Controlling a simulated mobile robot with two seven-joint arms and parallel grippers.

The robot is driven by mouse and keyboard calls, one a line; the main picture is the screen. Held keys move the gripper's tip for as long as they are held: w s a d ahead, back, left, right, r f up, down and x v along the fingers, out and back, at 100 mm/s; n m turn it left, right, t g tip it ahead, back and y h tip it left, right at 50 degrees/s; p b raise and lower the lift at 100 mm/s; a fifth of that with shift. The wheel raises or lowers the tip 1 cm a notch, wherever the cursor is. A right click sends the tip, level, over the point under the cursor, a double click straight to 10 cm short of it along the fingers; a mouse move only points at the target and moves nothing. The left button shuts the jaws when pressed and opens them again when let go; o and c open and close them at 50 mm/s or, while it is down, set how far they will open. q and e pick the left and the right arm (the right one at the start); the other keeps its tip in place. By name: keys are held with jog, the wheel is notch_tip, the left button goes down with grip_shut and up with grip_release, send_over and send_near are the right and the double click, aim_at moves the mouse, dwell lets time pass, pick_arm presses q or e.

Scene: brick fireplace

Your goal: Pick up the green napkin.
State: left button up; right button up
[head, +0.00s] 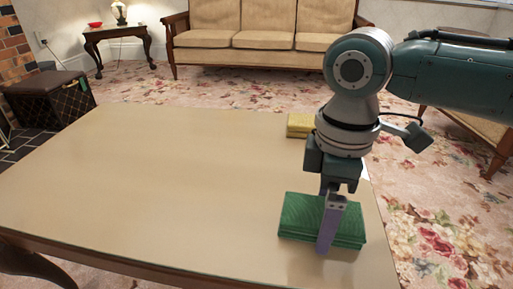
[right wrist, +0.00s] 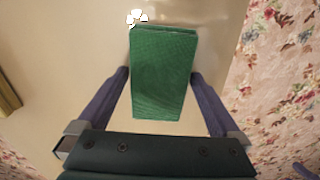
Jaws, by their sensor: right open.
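The green napkin (head: 300,213) is a folded stack lying on the table near its right front corner in the head view. It shows whole in the middle of the right wrist view (right wrist: 161,75). My right gripper (head: 327,245) points down over the napkin, and a purple finger hides part of it. In the right wrist view the two fingers of my right gripper (right wrist: 160,85) are spread, one on each side of the napkin, with nothing held. I cannot tell whether the fingertips reach the napkin's height. My left gripper is in neither view.
The beige table (head: 150,170) is bare to the left of the napkin. A yellow folded stack (head: 300,124) lies near its far right edge and partly shows in the right wrist view (right wrist: 8,95). A sofa (head: 260,35), side table (head: 115,33) and brown box (head: 50,95) stand beyond.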

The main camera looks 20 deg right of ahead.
jog(key=shift+a+f, duration=0.1)
jog(key=shift+f, duration=0.05)
jog(key=shift+c, duration=0.2)
jog(key=c, duration=1.1)
